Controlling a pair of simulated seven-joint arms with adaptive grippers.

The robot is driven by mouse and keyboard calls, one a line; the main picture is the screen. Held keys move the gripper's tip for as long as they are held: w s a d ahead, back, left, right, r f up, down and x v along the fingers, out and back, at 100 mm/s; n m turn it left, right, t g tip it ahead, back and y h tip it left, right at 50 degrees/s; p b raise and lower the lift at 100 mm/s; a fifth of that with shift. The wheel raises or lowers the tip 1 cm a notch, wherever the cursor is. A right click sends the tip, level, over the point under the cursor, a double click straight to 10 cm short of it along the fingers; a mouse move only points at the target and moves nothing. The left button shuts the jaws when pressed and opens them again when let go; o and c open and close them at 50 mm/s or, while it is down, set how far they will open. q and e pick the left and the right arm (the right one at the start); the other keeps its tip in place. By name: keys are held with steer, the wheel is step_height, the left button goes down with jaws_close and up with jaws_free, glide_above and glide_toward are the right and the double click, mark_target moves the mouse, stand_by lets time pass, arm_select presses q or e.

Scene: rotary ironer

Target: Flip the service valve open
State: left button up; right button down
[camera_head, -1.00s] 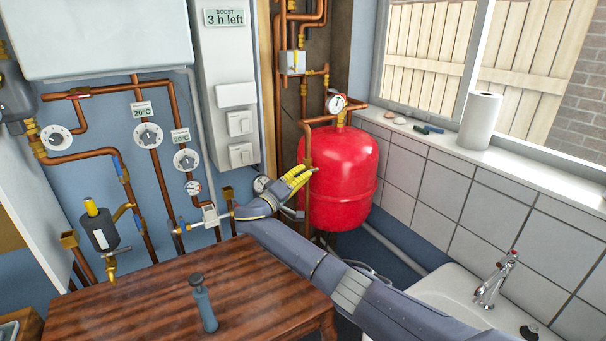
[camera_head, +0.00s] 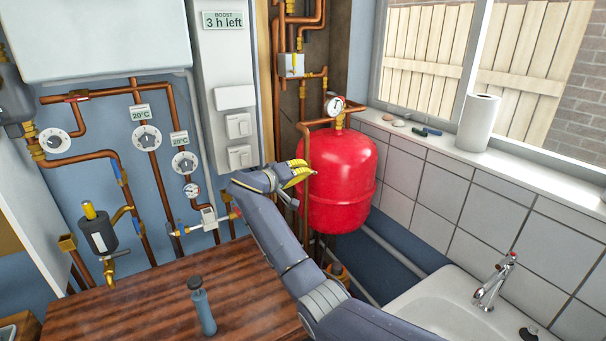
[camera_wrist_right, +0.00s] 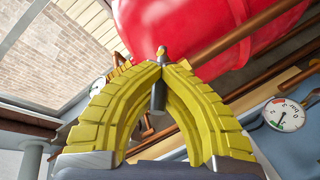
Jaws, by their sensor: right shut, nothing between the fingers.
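My right gripper (camera_head: 306,172) has yellow fingers and is at the left side of the red expansion vessel (camera_head: 341,190), by the copper pipe (camera_head: 306,150) there. Its fingertips meet in the right wrist view (camera_wrist_right: 160,62), with nothing held. A small grey stem-like part (camera_wrist_right: 159,92) shows between the fingers, just below the tips; I cannot tell if it is the service valve's handle or if it is touched. Other valve handles show on the pipes, one red (camera_head: 77,96) and one blue (camera_head: 118,167). I cannot tell which is the service valve. My left gripper is not in view.
A wooden table (camera_head: 150,305) with a blue-grey bottle (camera_head: 202,308) stands below. A white sink (camera_head: 440,300) and tap (camera_head: 496,280) are at the lower right. A pressure gauge (camera_head: 335,106) sits above the vessel. Copper pipes crowd the left wall.

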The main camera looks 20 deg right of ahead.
steer(key=shift+w+r+m+y, duration=0.15)
steer(key=shift+r+m+y, duration=0.15)
steer(key=shift+r+y, duration=0.5)
steer(key=shift+f+g+y, duration=0.1)
steer(key=shift+g+y, duration=0.2)
steer(key=c, duration=2.1)
jaws_free()
steer(key=shift+c, duration=0.2)
steer(key=o, duration=0.4)
steer(key=shift+w+a, duration=0.1)
steer(key=o, duration=0.4)
steer(key=shift+f, duration=0.2)
steer(key=shift+c, duration=0.2)
steer(key=v, duration=0.7)
steer(key=shift+r, duration=0.1)
